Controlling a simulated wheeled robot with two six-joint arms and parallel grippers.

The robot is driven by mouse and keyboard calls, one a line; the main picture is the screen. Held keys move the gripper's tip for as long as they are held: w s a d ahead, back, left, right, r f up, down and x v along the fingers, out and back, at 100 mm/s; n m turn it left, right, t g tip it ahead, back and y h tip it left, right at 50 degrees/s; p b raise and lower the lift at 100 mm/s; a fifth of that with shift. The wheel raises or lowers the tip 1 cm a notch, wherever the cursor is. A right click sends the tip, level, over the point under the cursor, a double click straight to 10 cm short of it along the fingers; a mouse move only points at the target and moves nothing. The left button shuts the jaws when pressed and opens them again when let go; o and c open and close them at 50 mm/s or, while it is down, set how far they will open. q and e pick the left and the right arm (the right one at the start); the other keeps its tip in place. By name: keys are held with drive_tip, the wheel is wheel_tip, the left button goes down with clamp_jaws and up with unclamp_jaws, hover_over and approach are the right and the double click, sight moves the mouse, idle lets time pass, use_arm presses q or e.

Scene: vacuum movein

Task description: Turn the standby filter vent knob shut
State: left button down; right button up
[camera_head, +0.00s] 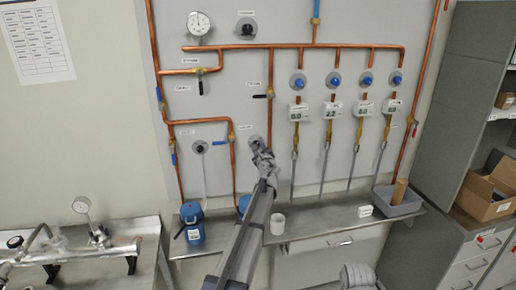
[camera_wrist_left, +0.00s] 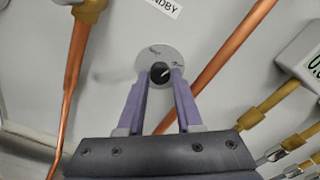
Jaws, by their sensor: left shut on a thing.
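The standby filter vent knob (camera_wrist_left: 159,72) is a small black knob with a pale pointer mark, on a round grey dial plate (camera_wrist_left: 152,54). A label ending in "NDBY" (camera_wrist_left: 164,5) is above it in the left wrist view. My left gripper (camera_wrist_left: 160,78) has its two purple fingers on either side of the knob and is shut on it. In the head view the left gripper (camera_head: 262,152) reaches up to the panel and covers most of the knob; part of the dial plate (camera_head: 255,140) shows. The right gripper is not in view.
Copper pipes (camera_head: 290,46) run across the panel around the knob. Several blue-knobbed valves with white gauges (camera_head: 331,110) are to the right. Another black knob (camera_head: 200,147) is to the left. A steel shelf (camera_head: 310,228) below holds blue canisters, a white cup (camera_head: 277,223) and a grey tray (camera_head: 400,205).

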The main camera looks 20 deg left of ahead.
use_arm(q)
drive_tip(key=n, duration=1.3)
drive_tip(key=shift+f, duration=0.1)
drive_tip(key=shift+s+n, duration=0.1)
drive_tip(key=shift+n, duration=0.2)
drive_tip(key=c, duration=0.6)
unclamp_jaws()
drive_tip(key=shift+d, duration=0.1)
drive_tip(key=v, duration=0.7)
drive_tip(key=shift+s+d, duration=0.15)
drive_tip(key=shift+s, duration=0.2)
